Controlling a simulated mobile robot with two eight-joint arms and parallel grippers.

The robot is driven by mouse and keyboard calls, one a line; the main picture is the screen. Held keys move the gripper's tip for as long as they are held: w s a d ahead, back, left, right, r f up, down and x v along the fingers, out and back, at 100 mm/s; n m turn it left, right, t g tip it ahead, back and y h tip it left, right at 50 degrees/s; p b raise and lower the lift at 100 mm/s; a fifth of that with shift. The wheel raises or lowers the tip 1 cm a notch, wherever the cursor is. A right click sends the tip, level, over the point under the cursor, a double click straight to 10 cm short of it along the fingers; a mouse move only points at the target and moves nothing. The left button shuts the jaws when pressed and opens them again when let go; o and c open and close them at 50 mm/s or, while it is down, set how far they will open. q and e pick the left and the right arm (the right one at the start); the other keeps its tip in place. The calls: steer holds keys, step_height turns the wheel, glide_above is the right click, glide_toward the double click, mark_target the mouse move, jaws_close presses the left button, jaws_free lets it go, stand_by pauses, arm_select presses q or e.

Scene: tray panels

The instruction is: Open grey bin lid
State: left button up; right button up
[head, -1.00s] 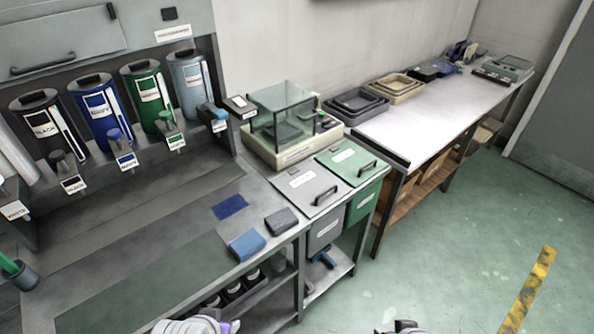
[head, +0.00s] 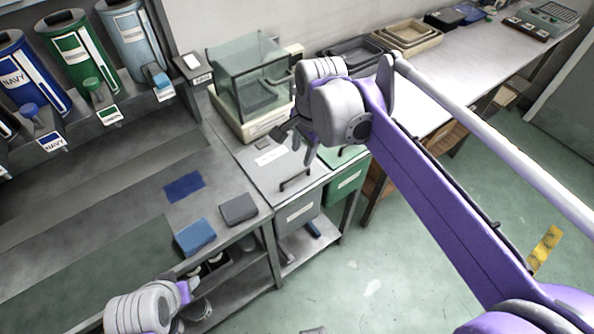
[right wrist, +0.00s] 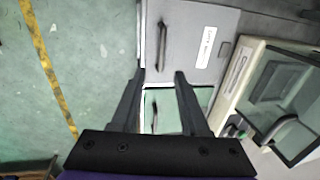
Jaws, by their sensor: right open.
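The grey bin (head: 297,212) stands under the bench edge with its grey lid (head: 262,172) down flat. The lid has a dark bar handle (head: 296,179) and a white label. My right gripper (head: 296,145) is open and empty above the back right of the grey lid, near the green lid. In the right wrist view the grey lid (right wrist: 190,40) and its handle (right wrist: 163,45) lie just beyond the open fingertips (right wrist: 159,74). My left arm shows at the lower left; its fingers cannot be made out.
The green bin (head: 344,185) stands right beside the grey one; its lid is partly hidden by my right arm. A glass-covered scale (head: 250,85) stands behind the lids. A blue block (head: 195,236) and a dark block (head: 239,209) lie on the bench to the left.

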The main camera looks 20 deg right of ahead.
mark_target(296, 174)
steer(key=f, duration=0.3)
steer(key=w+f, duration=0.1)
steer(key=f, duration=0.2)
steer(key=w+a+f, duration=0.1)
steer(key=f, duration=0.3)
steer(key=shift+f+b, duration=0.1)
steer(key=shift+b, duration=0.3)
steer(key=shift+w, duration=0.1)
jaws_close()
stand_by(0.8)
